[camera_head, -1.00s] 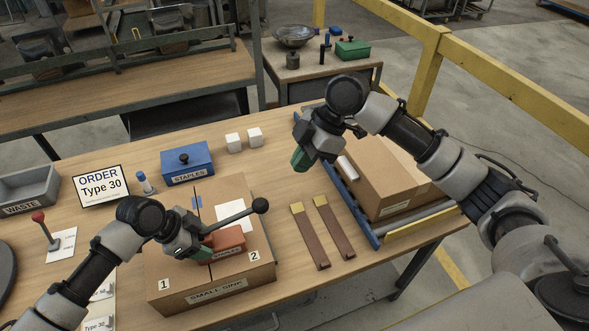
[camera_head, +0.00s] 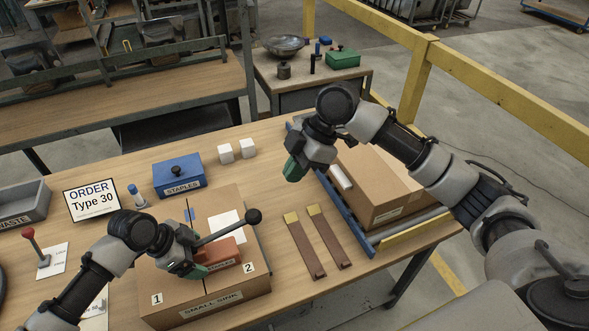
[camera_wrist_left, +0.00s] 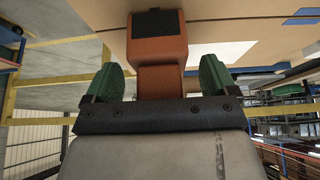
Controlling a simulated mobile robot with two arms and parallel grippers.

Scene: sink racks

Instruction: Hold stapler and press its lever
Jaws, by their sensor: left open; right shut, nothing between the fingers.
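The red-orange stapler (camera_head: 225,252) lies on the closed cardboard box (camera_head: 175,300) marked SMALL SINK, across its middle seam. Its long lever (camera_head: 228,229) slants up to the right and ends in a black knob. My left gripper (camera_head: 198,263) is open at the stapler's left end. In the left wrist view the stapler's narrow orange end (camera_wrist_left: 160,82) sits between the green fingers, with a gap visible on both sides. My right gripper (camera_head: 293,168) is shut and empty, raised above the table, up and right of the lever knob.
Two brown strips (camera_head: 304,247) with yellow ends lie right of the box. Another cardboard box (camera_head: 378,190) sits on a blue-railed conveyor at the right. A blue STAPLES box (camera_head: 178,178), two white cubes and an ORDER Type 30 sign (camera_head: 91,199) stand behind.

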